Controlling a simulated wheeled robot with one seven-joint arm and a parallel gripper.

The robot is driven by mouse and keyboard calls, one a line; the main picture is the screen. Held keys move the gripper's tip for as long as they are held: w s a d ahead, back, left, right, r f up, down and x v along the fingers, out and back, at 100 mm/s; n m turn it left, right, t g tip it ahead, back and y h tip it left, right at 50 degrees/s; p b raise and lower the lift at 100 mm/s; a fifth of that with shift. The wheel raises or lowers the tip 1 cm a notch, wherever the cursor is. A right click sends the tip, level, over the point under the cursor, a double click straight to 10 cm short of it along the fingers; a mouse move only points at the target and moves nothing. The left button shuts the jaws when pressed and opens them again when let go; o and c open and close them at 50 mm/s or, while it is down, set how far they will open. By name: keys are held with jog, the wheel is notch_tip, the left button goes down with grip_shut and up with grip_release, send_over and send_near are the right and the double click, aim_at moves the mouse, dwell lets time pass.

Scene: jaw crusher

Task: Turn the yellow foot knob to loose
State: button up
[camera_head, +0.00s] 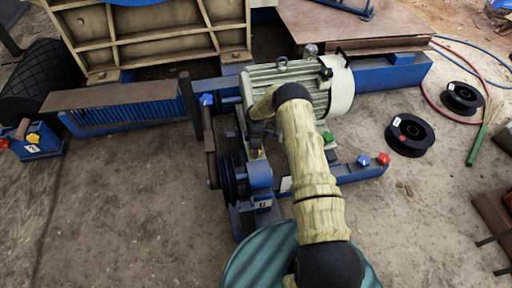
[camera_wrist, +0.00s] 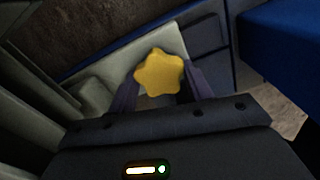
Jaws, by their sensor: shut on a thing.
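The yellow foot knob (camera_wrist: 158,72) is star-shaped and sits between the two dark fingers of my gripper (camera_wrist: 160,82) in the wrist view. The fingers are closed on its sides. Behind it is a pale cream-green surface, probably the motor's foot. In the head view my gripper (camera_head: 257,140) reaches down at the near left side of the pale green motor (camera_head: 290,85). Only a small yellow patch shows there, and my arm hides most of the knob. The knob's turn angle cannot be read.
A green knob (camera_head: 327,136) is on the motor's right side. A blue knob (camera_head: 363,160) and a red knob (camera_head: 383,159) sit on the blue rail's right end. A dark pulley (camera_head: 232,180) stands close at left. Black cable spools (camera_head: 409,135) lie on the floor at right.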

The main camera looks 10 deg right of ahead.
jog(key=shift+d, duration=0.15)
jog(key=o, duration=1)
notch_tip(320, 180, up, 17)
jog(key=p, duration=0.7)
jog(key=shift+r, duration=0.2)
